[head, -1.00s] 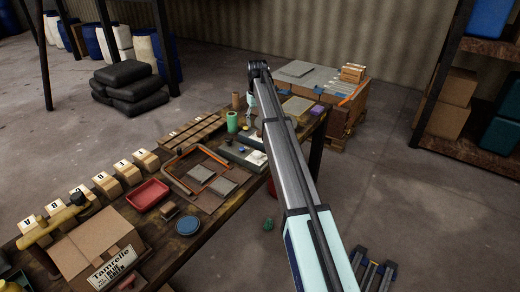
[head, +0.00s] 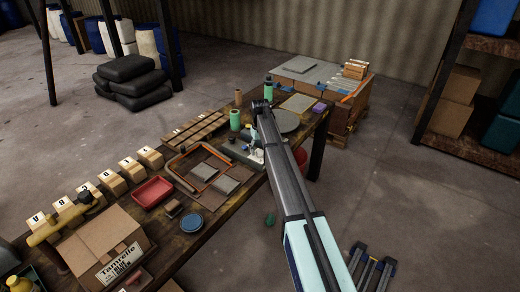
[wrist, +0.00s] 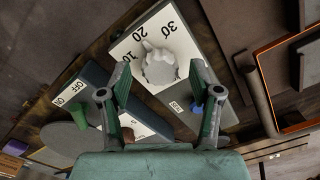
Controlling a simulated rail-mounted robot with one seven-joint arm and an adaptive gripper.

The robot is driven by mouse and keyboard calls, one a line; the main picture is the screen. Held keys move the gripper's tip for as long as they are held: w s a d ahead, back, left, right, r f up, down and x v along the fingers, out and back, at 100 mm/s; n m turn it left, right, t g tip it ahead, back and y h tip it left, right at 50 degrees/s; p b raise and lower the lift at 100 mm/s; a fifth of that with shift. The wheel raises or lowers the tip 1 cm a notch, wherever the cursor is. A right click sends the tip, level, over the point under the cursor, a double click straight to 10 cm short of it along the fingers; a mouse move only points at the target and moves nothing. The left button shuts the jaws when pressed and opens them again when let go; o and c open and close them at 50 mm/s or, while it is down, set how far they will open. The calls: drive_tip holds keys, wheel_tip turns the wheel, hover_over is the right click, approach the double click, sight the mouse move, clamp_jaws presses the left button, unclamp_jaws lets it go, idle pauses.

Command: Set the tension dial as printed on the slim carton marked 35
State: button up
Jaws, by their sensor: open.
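The dial (wrist: 160,66) is a pale, scalloped knob on a white plate with 10, 20 and 30 printed around it, on a grey sloped box (wrist: 212,62). A small bump on its upper-left rim faces about the 20. My gripper (wrist: 160,70) is open in the wrist view, one finger on each side of the knob; contact cannot be told. In the head view my arm mostly hides the gripper and the dial. I cannot make out a slim carton marked 35 in either view; the printing on the small things is too small.
A box with an ON/OFF scale (wrist: 95,90) stands left of the dial. In the head view a large Tamrelle carton (head: 95,240), a red tray (head: 152,192) and an orange-edged frame (head: 185,155) crowd the bench.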

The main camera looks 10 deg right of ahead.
drive_tip(key=shift+f, duration=0.25)
drive_tip(key=c, duration=1.1)
drive_tip(key=shift+c, duration=0.2)
drive_tip(key=shift+m, duration=0.3)
drive_tip(key=m+b, duration=0.1)
drive_tip(key=m, duration=0.3)
drive_tip(key=shift+f, duration=0.1)
drive_tip(key=m, duration=0.5)
drive_tip(key=shift+b, duration=0.4)
drive_tip(key=shift+m, duration=0.3)
